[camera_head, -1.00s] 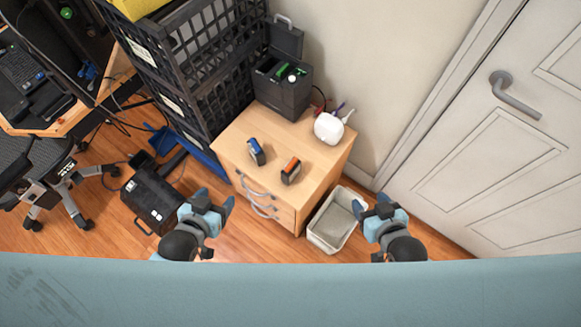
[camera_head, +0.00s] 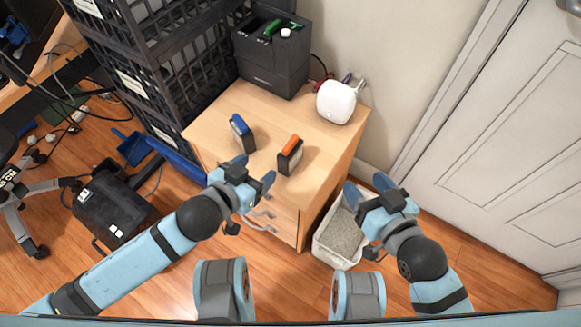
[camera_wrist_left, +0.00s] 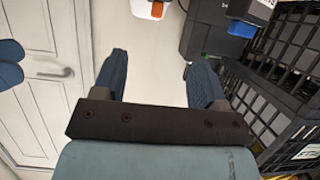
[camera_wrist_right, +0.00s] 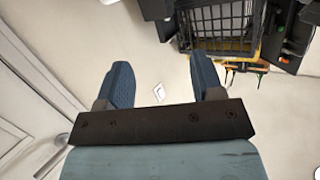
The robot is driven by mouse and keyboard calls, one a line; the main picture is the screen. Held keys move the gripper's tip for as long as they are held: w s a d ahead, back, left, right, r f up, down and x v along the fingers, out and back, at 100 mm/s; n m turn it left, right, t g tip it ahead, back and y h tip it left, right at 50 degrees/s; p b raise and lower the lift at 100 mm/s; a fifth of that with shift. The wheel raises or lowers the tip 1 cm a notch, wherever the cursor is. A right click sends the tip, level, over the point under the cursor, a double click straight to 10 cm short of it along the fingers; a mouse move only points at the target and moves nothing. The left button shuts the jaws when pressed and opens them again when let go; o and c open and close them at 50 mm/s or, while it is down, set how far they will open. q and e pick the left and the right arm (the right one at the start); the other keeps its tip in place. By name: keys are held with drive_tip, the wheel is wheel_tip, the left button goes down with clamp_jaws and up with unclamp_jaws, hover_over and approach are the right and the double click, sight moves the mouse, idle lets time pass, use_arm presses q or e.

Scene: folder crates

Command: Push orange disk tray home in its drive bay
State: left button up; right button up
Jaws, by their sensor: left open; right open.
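The orange disk tray (camera_head: 290,156), dark-bodied with an orange end, stands on the wooden cabinet top. A similar blue tray (camera_head: 242,134) stands to its left. The black drive enclosure (camera_head: 272,72) is at the back of the cabinet, with green parts and a white knob in its top; its bay openings are too small to make out. My left gripper (camera_head: 254,173) is open and empty near the cabinet's front edge, left of and nearer than the orange tray, apart from it. My right gripper (camera_head: 366,187) is open and empty, right of the cabinet, above the bin.
The cabinet top (camera_head: 215,115) has free room around both trays. A white rounded device (camera_head: 336,102) sits at its back right. Black crates (camera_head: 165,55) are stacked left of it. A white bin (camera_head: 340,240) is on the floor at right, and a door (camera_head: 500,150) lies beyond.

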sight(287, 147)
use_arm(q)
drive_tip(key=b+x, duration=0.2)
drive_tip(key=x, duration=0.6)
drive_tip(key=shift+f, duration=0.3)
drive_tip(key=b+x, duration=0.1)
drive_tip(key=x, duration=0.1)
drive_tip(key=b+x, duration=0.1)
drive_tip(key=x, duration=0.2)
drive_tip(key=shift+d+r, duration=0.2)
drive_tip(key=shift+d, duration=0.2)
drive_tip(key=shift+w+d, duration=0.15)
drive_tip(key=shift+w, duration=0.05)
use_arm(e)
drive_tip(key=a+r+t+y, duration=0.3)
drive_tip(key=r+t, duration=0.1)
drive_tip(key=r, duration=0.3)
drive_tip(key=shift+r, duration=0.35)
use_arm(q)
drive_tip(key=shift+c, duration=0.5)
use_arm(e)
drive_tip(key=shift+w, duration=0.1)
use_arm(q)
clamp_jaws()
